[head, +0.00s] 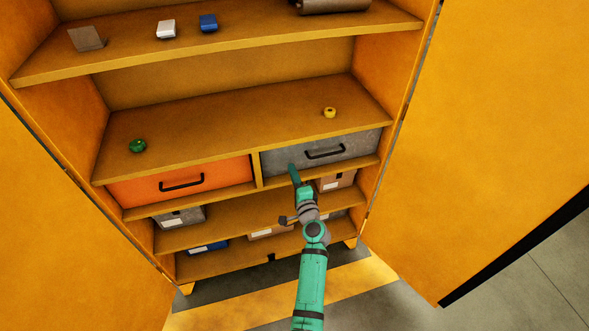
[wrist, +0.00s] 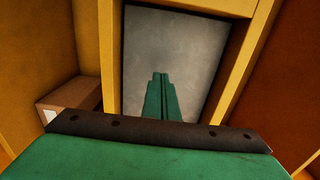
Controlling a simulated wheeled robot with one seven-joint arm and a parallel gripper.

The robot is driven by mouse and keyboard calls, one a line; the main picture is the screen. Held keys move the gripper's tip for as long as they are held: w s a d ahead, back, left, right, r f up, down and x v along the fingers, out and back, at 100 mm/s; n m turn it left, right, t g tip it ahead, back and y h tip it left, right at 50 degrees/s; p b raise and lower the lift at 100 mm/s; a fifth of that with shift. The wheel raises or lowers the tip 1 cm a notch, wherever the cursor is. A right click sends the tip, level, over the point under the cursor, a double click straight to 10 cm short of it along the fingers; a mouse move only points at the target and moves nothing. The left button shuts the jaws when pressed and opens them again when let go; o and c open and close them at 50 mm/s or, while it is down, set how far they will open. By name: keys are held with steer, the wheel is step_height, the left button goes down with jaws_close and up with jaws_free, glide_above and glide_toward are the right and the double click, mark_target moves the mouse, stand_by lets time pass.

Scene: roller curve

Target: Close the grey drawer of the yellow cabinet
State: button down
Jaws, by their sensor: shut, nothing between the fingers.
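The yellow cabinet (head: 110,185) stands open in the head view. Its grey drawer (head: 350,146) has a black handle and sits right of the orange drawer. The grey front looks about level with the cabinet frame. In the wrist view the grey drawer front (wrist: 180,50) fills the middle, framed by yellow edges. My gripper (head: 293,169) is at the lower left part of the grey front, left of the handle. Its green fingers (wrist: 160,78) are together, with nothing between them, pointing at the front. I cannot tell whether the tips touch it.
The orange drawer (head: 180,181) is to the left. Boxes sit on the lower shelves, including a brown box (head: 336,181) just below the grey drawer. A green ring (head: 138,146) and a yellow ring (head: 330,112) lie on the shelf above. Open doors (head: 490,130) flank both sides.

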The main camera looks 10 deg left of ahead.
steer(key=v, duration=1.1)
steer(key=shift+d, duration=0.2)
steer(key=s+d+f+n+h, duration=0.1)
steer(key=s+d+f+h, duration=0.15)
steer(key=s, duration=0.65)
steer(key=s+d+f+n+g+h, duration=0.15)
steer(key=s+f, duration=0.25)
steer(key=s, duration=0.5)
steer(key=s+d+f+n+t+h, duration=0.1)
steer(key=s+d+f+n+h, duration=0.2)
steer(key=s, duration=0.6)
steer(key=s+r+n, duration=0.3)
steer(key=s+r, duration=0.3)
steer(key=s, duration=0.4)
steer(key=s+d+r+n+h, duration=0.1)
steer(key=s+r+n, duration=0.3)
steer(key=s, duration=0.6)
step_height(320, 180, up, 2)
steer(key=shift+r, duration=0.25)
